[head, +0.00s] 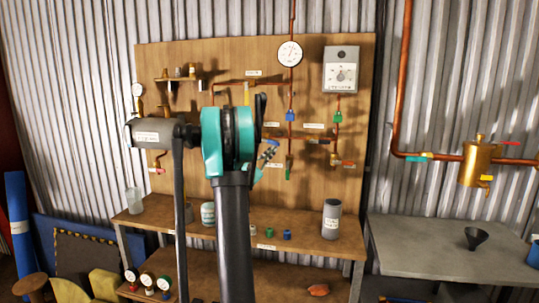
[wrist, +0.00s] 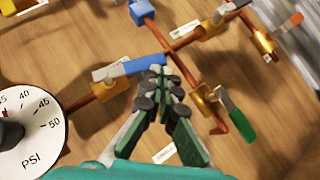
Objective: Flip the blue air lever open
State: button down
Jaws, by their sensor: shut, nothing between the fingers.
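A lever with a blue end and a grey base (wrist: 140,66) sits on a brass valve (wrist: 108,88) in the wrist view. It lies at a slant to the copper pipe that runs through the valve. My gripper (wrist: 157,84) is shut and empty, its dark fingertips just below the lever's blue end. I cannot tell whether they touch it. In the head view my gripper (head: 268,152) is in front of the wooden board (head: 230,60), and my arm hides part of the board, so the lever is hard to make out there.
A second brass valve with a green lever (wrist: 237,115) is right of my fingers. Above are a blue fitting (wrist: 140,11) and an orange-ended lever (wrist: 291,21). A PSI gauge (wrist: 32,132) is at lower left. A shelf (head: 275,243) with small items runs below the board.

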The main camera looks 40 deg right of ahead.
jog(key=s+a+f, duration=0.2)
jog(key=a+f, duration=0.5)
jog(key=f, duration=0.3)
jog(key=shift+s+a+f, duration=0.15)
jog(key=shift+a+f, duration=0.05)
jog(key=shift+f, duration=0.15)
dwell(0.3)
